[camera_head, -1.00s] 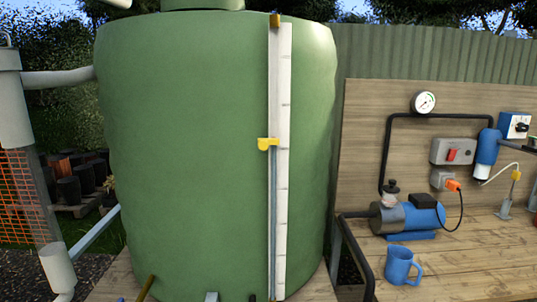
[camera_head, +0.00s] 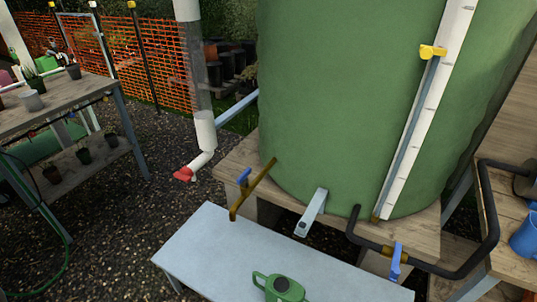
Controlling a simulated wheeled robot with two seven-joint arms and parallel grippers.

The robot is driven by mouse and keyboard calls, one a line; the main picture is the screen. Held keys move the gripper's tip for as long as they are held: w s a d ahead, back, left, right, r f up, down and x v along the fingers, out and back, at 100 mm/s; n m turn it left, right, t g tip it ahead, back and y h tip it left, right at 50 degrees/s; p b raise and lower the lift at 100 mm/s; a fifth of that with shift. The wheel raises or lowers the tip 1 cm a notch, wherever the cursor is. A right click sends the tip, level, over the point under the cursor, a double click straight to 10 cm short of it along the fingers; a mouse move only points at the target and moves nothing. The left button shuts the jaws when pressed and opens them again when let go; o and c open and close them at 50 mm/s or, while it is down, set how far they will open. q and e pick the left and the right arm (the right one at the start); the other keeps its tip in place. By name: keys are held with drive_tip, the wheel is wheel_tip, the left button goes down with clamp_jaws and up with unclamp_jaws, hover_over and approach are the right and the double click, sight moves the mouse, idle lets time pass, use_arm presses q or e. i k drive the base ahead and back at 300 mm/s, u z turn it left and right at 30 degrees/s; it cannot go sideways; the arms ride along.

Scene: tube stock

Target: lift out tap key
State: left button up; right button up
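I cannot make out a separate tap key in the head view. A brass tap (camera_head: 254,190) with a blue lever (camera_head: 243,177) sticks out low at the left of the green tank (camera_head: 345,110). A second blue lever (camera_head: 396,261) sits upright on the black pipe (camera_head: 440,268) at the tank's lower right. Between them a light grey metal piece (camera_head: 311,212) slopes down from the tank's foot; I cannot tell what it is. Neither of my grippers is in view.
A grey bench (camera_head: 225,252) stands before the tank with a green watering can (camera_head: 278,287) on it. A potting table (camera_head: 60,100) with pots is at left. Gravel (camera_head: 125,210) lies open between. A blue mug (camera_head: 525,238) is at the right edge.

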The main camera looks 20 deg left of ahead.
sight(243, 180)
drive_tip(key=u, duration=3)
drive_tip(key=i, duration=2.55)
drive_tip(key=z, duration=2.95)
